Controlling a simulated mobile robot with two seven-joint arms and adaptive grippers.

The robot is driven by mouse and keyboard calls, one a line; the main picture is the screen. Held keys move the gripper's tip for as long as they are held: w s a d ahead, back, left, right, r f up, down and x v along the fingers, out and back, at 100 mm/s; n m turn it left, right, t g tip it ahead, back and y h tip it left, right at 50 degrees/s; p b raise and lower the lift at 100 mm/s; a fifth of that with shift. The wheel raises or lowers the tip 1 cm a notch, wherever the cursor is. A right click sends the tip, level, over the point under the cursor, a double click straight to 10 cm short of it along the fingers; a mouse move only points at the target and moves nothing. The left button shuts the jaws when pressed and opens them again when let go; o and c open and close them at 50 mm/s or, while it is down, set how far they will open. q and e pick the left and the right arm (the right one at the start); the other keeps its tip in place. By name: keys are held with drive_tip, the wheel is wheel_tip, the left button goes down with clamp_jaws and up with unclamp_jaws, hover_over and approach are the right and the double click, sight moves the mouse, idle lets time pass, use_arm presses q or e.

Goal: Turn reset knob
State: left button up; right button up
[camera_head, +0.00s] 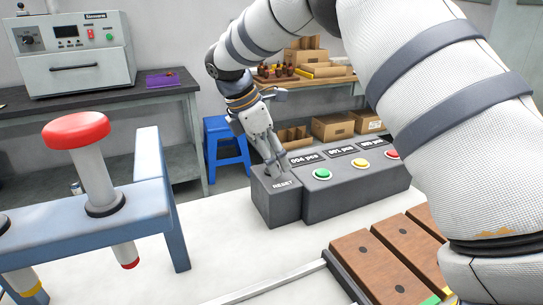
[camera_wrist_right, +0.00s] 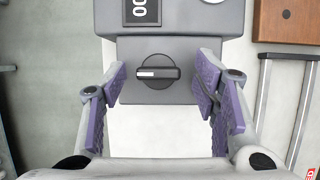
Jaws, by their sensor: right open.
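The reset knob (camera_wrist_right: 157,73) is a round dark dial with a white bar lying level across it, seen in the right wrist view. It sits on the small grey box labelled RESET (camera_head: 281,205), at the left end of the counter panel in the head view. My right gripper (camera_head: 275,162) is just above this box and hides most of the knob in the head view. In the wrist view its purple-padded fingers are open, one on each side of the knob, with gaps to it. My left gripper is out of view.
The grey counter panel (camera_head: 345,190) has green, yellow and red buttons and number displays. A blue stand (camera_head: 150,205) holding a red-topped tool is at the left. Wooden blocks (camera_head: 380,268) lie at the front right. The white tabletop (camera_head: 235,262) is clear before the box.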

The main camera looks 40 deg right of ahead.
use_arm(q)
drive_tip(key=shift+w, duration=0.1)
use_arm(e)
drive_tip(key=shift+f, duration=0.15)
drive_tip(key=c, duration=1.2)
drive_tip(key=shift+o, duration=0.2)
